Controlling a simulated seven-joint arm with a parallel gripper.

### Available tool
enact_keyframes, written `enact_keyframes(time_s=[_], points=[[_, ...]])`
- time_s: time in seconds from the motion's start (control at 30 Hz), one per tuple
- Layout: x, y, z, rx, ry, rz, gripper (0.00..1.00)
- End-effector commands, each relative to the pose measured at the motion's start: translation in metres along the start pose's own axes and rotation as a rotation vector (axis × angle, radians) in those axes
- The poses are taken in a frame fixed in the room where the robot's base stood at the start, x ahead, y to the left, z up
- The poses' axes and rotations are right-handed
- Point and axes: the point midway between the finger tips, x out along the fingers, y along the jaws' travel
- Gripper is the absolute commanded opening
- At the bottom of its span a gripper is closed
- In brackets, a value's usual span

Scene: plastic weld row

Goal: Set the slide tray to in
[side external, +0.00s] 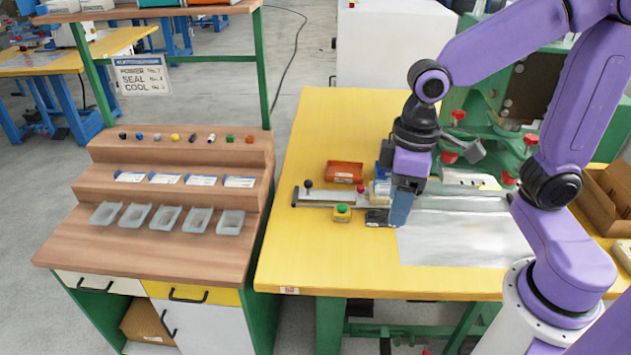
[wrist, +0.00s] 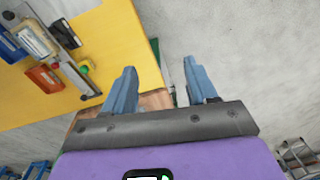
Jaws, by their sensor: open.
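A grey slide rail (side external: 330,201) lies on the yellow table, with a dark round knob (side external: 308,184) near its left end. The slide tray seems to be the pale block (side external: 380,188) on this rail; my gripper partly hides it in the side view, so how far in it sits is unclear. The rail also shows at the upper left of the wrist view (wrist: 72,68). My gripper (side external: 403,212) hangs in front of the rail's right part in the side view. In the wrist view its blue fingers (wrist: 160,72) are apart and empty, with the rail off to the left.
An orange bin (side external: 344,172) stands behind the rail; a yellow box with a green button (side external: 342,212) and a black box (side external: 378,218) are in front. A green machine (side external: 490,110) stands at the right. The table's front left (side external: 310,255) is clear.

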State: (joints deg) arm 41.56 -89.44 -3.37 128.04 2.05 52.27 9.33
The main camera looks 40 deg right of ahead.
Motion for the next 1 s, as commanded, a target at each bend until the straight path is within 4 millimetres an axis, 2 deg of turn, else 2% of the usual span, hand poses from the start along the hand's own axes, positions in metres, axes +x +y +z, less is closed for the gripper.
enact_keyframes(time_s=[0.03,0.2,0.37,0.5,0.73,0.87,1.0], points=[[0.001,0.007,-0.019,0.071,0.002,-0.002,0.57],[0.005,0.038,-0.075,0.303,0.018,-0.012,0.57],[0.012,0.077,-0.121,0.521,0.034,-0.022,0.57],[0.021,0.117,-0.155,0.71,0.051,-0.03,0.57],[0.04,0.194,-0.194,1.022,0.08,-0.046,0.57],[0.053,0.24,-0.205,1.196,0.097,-0.054,0.57],[0.069,0.29,-0.208,1.379,0.118,-0.065,0.57]])
